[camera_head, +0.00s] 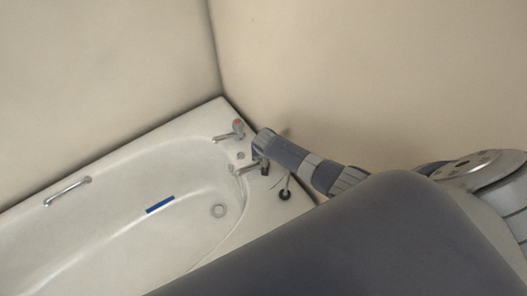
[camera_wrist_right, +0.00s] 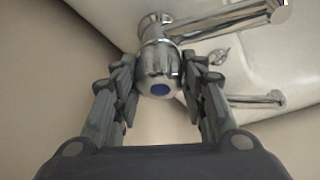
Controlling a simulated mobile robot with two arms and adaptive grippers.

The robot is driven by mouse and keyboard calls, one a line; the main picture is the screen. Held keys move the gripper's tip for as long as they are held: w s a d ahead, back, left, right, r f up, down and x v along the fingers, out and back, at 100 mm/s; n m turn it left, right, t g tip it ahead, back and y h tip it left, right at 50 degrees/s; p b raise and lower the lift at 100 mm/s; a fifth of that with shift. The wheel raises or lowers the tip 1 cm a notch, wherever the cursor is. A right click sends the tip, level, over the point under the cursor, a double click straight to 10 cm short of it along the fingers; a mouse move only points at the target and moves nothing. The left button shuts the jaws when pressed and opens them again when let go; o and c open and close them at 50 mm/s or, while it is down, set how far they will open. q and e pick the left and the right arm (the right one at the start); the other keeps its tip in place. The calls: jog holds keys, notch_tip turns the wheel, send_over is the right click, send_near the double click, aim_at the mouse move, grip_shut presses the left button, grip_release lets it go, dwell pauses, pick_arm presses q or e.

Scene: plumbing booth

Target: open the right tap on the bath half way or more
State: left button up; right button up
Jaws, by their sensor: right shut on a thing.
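The bath (camera_head: 190,140) is white and stands in the corner. The right tap has a chrome handle (camera_wrist_right: 158,70) with a blue cap, and its spout (camera_wrist_right: 235,22) points to the right in the wrist view. My right gripper (camera_wrist_right: 160,82) has its fingers on both sides of this handle and is shut on it. In the head view the right gripper (camera_head: 262,160) is at the right tap's spout (camera_head: 247,168), and it hides the handle. The left tap (camera_head: 236,128) has a red cap. My left gripper is not in view. No water is visible at the spout.
A chrome grab rail (camera_head: 68,190) is on the bath's far rim. A blue strip (camera_head: 160,204) and the drain (camera_head: 218,210) are inside the bath. A black plug (camera_head: 285,194) lies on the rim close to my right gripper. Walls stand close behind the taps.

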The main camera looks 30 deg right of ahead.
jog(key=shift+s+n+y, duration=0.15)
jog(key=shift+n+y, duration=0.25)
jog(key=shift+n, duration=0.5)
jog(key=shift+f+n+y, duration=0.1)
jog(key=shift+n+y, duration=0.2)
jog(key=shift+n, duration=0.6)
jog(key=shift+n+y, duration=0.5)
jog(key=shift+n, duration=0.7)
jog(key=shift+n+y+b, duration=0.4)
jog(key=shift+n+b, duration=0.4)
jog(key=shift+n, duration=0.4)
jog(key=o, duration=1.1)
